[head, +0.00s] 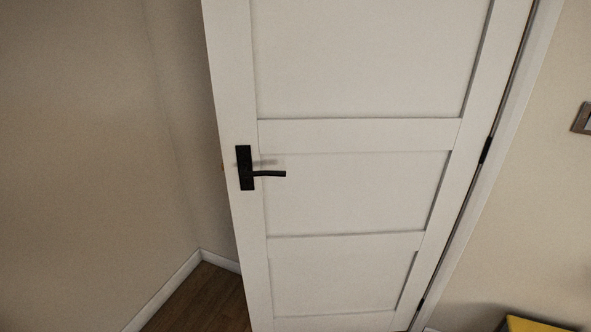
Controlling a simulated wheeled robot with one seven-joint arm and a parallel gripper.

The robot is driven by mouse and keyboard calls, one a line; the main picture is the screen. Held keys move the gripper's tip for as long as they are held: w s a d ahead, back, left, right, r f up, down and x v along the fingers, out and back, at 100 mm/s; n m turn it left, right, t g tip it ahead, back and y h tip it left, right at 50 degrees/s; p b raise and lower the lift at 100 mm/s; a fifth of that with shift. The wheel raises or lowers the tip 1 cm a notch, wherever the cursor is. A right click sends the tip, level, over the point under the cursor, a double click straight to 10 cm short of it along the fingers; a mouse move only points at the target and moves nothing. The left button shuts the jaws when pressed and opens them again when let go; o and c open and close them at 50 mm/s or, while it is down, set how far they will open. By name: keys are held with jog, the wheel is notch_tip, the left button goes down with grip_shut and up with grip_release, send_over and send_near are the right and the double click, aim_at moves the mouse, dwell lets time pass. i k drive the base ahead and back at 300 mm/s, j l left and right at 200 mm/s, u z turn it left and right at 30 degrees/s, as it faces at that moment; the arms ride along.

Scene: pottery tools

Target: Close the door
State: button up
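A white panelled door (357,135) fills the middle of the head view. Its hinges show along the right edge, beside the white door frame (500,140). The door stands ajar, with its free left edge away from any jamb and a strip of floor and wall showing past it. A black lever handle (267,173) on a black plate sits near that left edge and points right. My gripper is not in view, so its place relative to the door and handle does not show.
Brown wooden floor (205,300) shows at the lower left, with a white skirting board (165,290) along beige walls (80,150) that meet in a corner. A switch plate (583,118) is on the wall at right. A yellow object (530,324) is partly visible at the bottom right.

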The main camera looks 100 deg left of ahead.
aim_at(379, 116)
jog(key=u, duration=2.15)
jog(key=j+u, duration=0.2)
jog(key=u, duration=0.15)
